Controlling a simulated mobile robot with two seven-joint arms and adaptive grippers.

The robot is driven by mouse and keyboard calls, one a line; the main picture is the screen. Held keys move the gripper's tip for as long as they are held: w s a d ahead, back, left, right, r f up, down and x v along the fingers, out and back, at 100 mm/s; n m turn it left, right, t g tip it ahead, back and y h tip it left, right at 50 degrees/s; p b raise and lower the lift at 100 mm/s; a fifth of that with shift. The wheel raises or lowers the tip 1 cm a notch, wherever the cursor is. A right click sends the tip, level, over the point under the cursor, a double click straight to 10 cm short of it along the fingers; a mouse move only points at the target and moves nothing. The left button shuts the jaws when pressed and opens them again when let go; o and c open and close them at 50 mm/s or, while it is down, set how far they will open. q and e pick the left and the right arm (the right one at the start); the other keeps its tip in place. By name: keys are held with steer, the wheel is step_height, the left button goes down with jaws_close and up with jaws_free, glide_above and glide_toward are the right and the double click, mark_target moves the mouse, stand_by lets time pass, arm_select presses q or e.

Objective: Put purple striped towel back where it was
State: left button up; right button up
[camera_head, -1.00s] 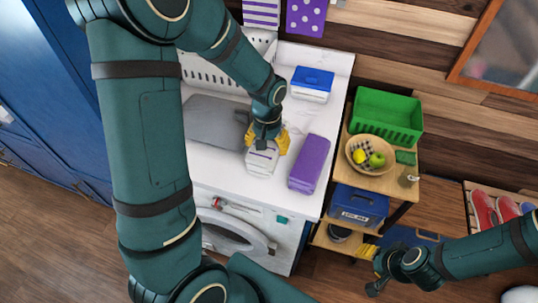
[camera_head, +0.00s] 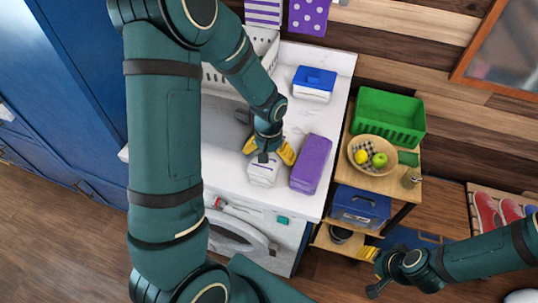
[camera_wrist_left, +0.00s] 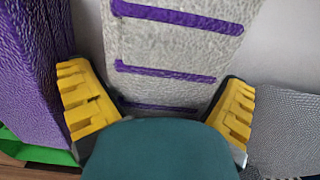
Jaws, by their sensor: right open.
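A folded white towel with purple stripes (camera_head: 263,172) lies on the white washer top (camera_head: 228,182), near its front edge. In the left wrist view the striped towel (camera_wrist_left: 170,50) shows close up between my fingers. My left gripper (camera_head: 269,152) is just behind and over it, with its yellow fingers spread wide. In the left wrist view the fingers of my left gripper (camera_wrist_left: 157,108) stand apart on either side of the towel; contact cannot be told. My right gripper (camera_head: 370,271) is open and empty, low in front of the shelf cart.
A purple folded towel (camera_head: 311,164) lies close to the right of the striped one. A blue-lidded box (camera_head: 314,83) stands behind. A grey cloth (camera_head: 222,135) is partly hidden by my arm. The shelf cart at right holds a green basket (camera_head: 390,117) and a fruit bowl (camera_head: 357,164).

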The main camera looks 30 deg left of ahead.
arm_select(q)
steer(key=shift+r, duration=0.1)
steer(key=shift+r, duration=0.15)
step_height(320, 180, up, 12)
steer(key=shift+f+p, duration=0.1)
steer(key=shift+p, duration=0.8)
